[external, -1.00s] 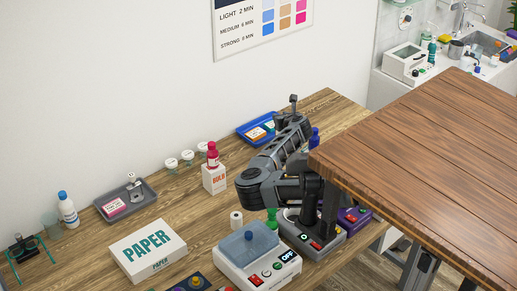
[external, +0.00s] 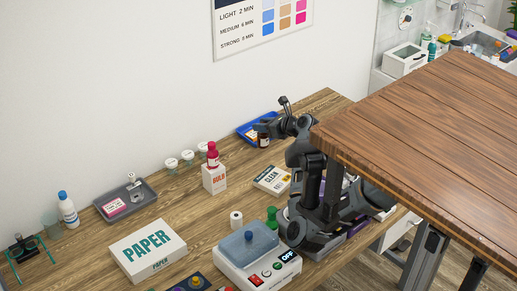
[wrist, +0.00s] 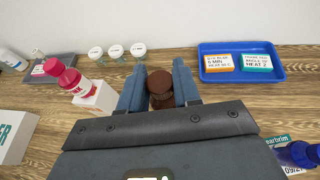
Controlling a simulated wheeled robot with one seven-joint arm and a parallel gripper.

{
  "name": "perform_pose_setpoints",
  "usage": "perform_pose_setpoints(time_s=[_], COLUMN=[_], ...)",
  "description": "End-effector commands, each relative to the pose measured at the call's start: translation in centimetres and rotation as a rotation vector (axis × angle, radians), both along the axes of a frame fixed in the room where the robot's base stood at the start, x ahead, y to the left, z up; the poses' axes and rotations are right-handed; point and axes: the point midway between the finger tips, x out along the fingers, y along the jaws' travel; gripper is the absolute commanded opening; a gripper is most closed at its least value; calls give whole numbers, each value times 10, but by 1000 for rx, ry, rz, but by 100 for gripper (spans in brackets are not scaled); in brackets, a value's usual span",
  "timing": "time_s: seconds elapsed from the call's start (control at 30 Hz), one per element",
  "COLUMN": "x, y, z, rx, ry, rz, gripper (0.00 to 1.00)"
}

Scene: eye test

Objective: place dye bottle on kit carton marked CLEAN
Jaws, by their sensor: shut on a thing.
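My gripper (external: 262,127) is shut on a small dark brown dye bottle (external: 263,140), near the front edge of the blue tray. In the wrist view the brown cap (wrist: 160,84) shows between the two blue-grey fingers (wrist: 159,88). I cannot tell whether the bottle's base touches the table. The kit carton marked CLEAN (external: 272,180) lies flat on the table, nearer the external camera than the bottle, with nothing seen on its top. In the wrist view only a part of the carton (wrist: 283,143) shows at lower right.
A blue tray (wrist: 242,77) holds two labelled packs. A pink bottle (external: 213,155) stands on a white carton (external: 214,179) to the left. A blue bottle (wrist: 300,154) is at lower right in the wrist view. Three white-lidded jars (wrist: 116,50) stand near the wall.

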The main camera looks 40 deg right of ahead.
Motion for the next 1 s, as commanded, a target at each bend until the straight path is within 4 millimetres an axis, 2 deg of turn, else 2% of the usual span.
perform_pose_setpoints(time_s=[0.17, 0.4, 0.6, 0.8, 0.87, 1.0], x=[-31, -85, -120, -138, -138, -127], y=[-4, -39, -54, -57, -54, -35], z=[-3, 7, 13, 14, 12, -1], rx=[-6, -5, -4, -3, -2, -2], ry=[3, 1, 0, 0, -1, 2], rz=[73, 110, 133, 149, 152, 159], gripper=[0, 0, 0, 0, 0, 0])
